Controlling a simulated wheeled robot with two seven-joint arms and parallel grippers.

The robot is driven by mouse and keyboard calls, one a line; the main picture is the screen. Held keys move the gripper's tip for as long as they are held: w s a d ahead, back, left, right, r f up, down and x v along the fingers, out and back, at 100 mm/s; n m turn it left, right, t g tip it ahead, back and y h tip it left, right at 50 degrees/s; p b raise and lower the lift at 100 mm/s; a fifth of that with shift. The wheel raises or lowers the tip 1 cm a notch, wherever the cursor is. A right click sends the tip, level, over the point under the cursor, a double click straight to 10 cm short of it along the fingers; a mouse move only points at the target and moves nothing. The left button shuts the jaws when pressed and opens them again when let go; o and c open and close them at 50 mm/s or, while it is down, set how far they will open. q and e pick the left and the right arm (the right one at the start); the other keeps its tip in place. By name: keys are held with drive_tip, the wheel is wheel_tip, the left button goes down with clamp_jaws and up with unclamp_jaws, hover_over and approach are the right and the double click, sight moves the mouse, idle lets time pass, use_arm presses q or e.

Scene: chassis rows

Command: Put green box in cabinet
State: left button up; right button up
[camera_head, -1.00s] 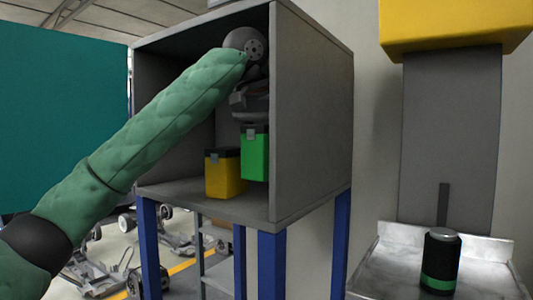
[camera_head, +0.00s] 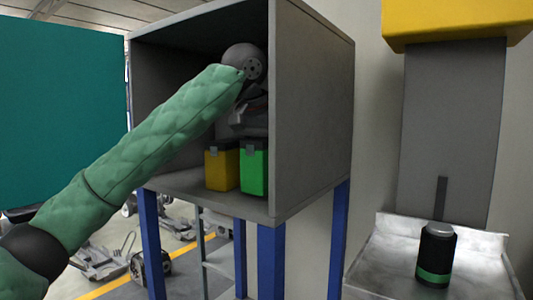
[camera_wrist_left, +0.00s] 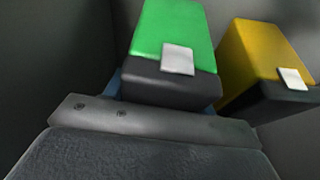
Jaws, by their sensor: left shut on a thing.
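The green box (camera_head: 254,171) with a dark lid is inside the grey cabinet (camera_head: 312,120), in front of and to the right of a yellow box. It is upright, at or very near the cabinet floor; I cannot tell whether it touches. My left arm reaches into the cabinet from the left, and my left gripper (camera_head: 252,130) is above the green box, shut on its top. The left wrist view shows the green box (camera_wrist_left: 172,45) close ahead, its dark lid end at the gripper. The fingertips are mostly hidden. My right gripper is not in view.
The yellow box (camera_head: 222,169) stands close beside the green box; it also shows in the left wrist view (camera_wrist_left: 262,55). The cabinet's right wall is close on the other side. A black and green cylinder (camera_head: 436,256) stands on a metal surface (camera_head: 385,270) at the right.

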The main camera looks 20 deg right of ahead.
use_arm(q)
drive_tip(key=shift+f, duration=0.15)
drive_tip(key=o, duration=1.3)
drive_tip(key=shift+c, duration=0.2)
